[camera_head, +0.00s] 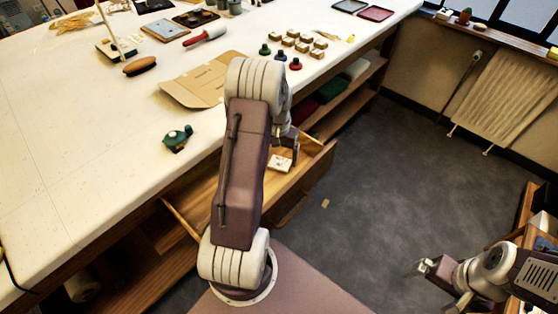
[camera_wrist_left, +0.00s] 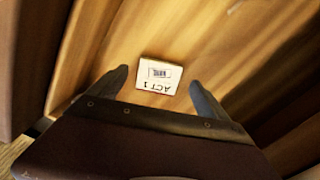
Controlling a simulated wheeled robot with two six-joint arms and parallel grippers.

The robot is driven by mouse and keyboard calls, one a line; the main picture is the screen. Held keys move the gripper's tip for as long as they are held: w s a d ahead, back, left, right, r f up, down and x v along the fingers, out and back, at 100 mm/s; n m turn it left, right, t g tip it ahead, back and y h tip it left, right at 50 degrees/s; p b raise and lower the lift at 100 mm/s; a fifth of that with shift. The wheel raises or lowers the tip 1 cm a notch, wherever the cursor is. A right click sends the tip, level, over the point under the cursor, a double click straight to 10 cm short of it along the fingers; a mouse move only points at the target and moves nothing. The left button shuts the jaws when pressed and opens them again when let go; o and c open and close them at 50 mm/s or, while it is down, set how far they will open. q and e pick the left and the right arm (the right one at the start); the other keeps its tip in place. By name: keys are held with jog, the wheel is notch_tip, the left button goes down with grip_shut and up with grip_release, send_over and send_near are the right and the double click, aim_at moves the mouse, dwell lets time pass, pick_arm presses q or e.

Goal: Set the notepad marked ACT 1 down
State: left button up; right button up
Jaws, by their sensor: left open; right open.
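The notepad marked ACT 1 (camera_wrist_left: 158,75) is a small white pad lying on the wooden floor of an open drawer (camera_head: 312,165). Its lettering appears upside down in the left wrist view. It also shows in the head view (camera_head: 281,163), just below my left gripper. My left gripper (camera_wrist_left: 159,80) is open, with one finger on each side of the notepad in that view. Whether the fingers touch it, or how far above it they are, I cannot tell. My right gripper (camera_head: 424,268) is open and empty at the lower right, over the floor, far from the notepad.
The white table (camera_head: 75,155) stands above the drawer. It bears a flat piece of cardboard (camera_head: 200,82), a green tape dispenser-like object (camera_head: 177,138), a brush (camera_head: 139,66) and several small blocks (camera_head: 303,43). The grey floor (camera_head: 380,170) to the right is mostly clear.

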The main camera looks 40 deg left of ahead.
aim_at(279, 165)
pick_arm(q)
notch_tip(279, 165, up, 9)
jog(key=p, duration=0.1)
jog(key=shift+f, duration=0.1)
dwell(0.3)
